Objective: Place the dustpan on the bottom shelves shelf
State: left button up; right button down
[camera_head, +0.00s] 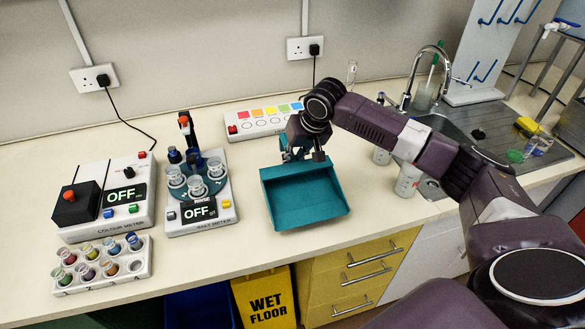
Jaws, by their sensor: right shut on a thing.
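The teal dustpan (312,206) is in the middle of the head view, over the front part of the bench top. Its open pan faces up and toward me, and its wide lip points to the front edge. My right gripper (303,156) is at the back of the dustpan and shut on it; the handle is mostly hidden by the gripper. I cannot tell whether the pan touches the bench or hangs just above it. My left gripper is not in view. I cannot make out the bottom shelf for certain in this view.
A colour meter (108,197) and a second meter (200,197) stand left of the dustpan, with a vial rack (102,265) in front. A colour strip box (264,117) is behind. The sink (450,128) and bottles are right. Yellow drawers (355,277) and a wet floor sign (266,300) are below.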

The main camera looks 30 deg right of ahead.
aim_at(292, 168)
notch_tip(292, 168, down, 4)
jog(key=shift+r+p, duration=0.2)
jog(key=shift+p, duration=0.15)
jog(key=shift+f, duration=0.3)
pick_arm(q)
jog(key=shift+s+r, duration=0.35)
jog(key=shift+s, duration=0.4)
pick_arm(e)
jog(key=shift+f, duration=0.1)
jog(key=c, duration=1.9)
grip_release()
jog(key=shift+c, duration=0.2)
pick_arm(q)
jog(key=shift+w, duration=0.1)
pick_arm(e)
jog(key=shift+o, duration=0.3)
